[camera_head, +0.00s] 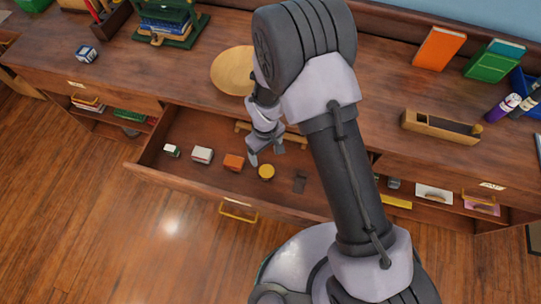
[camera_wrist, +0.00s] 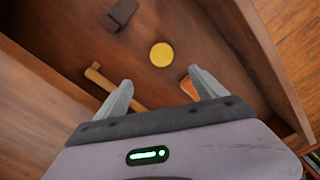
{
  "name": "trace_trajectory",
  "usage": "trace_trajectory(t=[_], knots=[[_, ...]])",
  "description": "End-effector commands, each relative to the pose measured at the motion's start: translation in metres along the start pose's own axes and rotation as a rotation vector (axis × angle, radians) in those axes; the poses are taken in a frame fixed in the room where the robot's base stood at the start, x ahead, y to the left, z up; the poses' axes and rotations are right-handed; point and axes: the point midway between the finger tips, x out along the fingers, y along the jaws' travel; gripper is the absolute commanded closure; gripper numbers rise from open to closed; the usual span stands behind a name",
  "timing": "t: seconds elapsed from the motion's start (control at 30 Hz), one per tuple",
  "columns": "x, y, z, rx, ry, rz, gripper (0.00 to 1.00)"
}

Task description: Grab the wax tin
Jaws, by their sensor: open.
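The wax tin appears to be the small round yellow tin (camera_head: 266,172) lying flat in the open drawer (camera_head: 205,183). In the wrist view the tin (camera_wrist: 162,54) lies beyond the fingertips, roughly centred between them. My gripper (camera_head: 266,157) is over the drawer, close to the tin in the head view. Its two fingers are apart and nothing is between them, as the wrist view (camera_wrist: 160,78) shows. The gripper is not touching the tin.
An orange box (camera_head: 234,162) lies left of the tin, a dark block (camera_head: 299,181) right of it. A wooden bar (camera_wrist: 112,84) lies nearby in the drawer. A white-topped box (camera_head: 202,155) and a small green-and-white box (camera_head: 171,150) are further left. Drawer walls surround them.

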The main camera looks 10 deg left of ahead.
Motion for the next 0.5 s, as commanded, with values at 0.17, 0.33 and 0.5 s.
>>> trace_trajectory(t=[0.17, 0.33, 0.5], knots=[[0.058, 0.000, 0.001, 0.005, -0.003, -0.001, 0.19], [0.082, 0.000, 0.001, 0.005, -0.001, -0.001, 0.19], [0.101, -0.003, 0.004, 0.005, -0.003, -0.001, 0.19]])
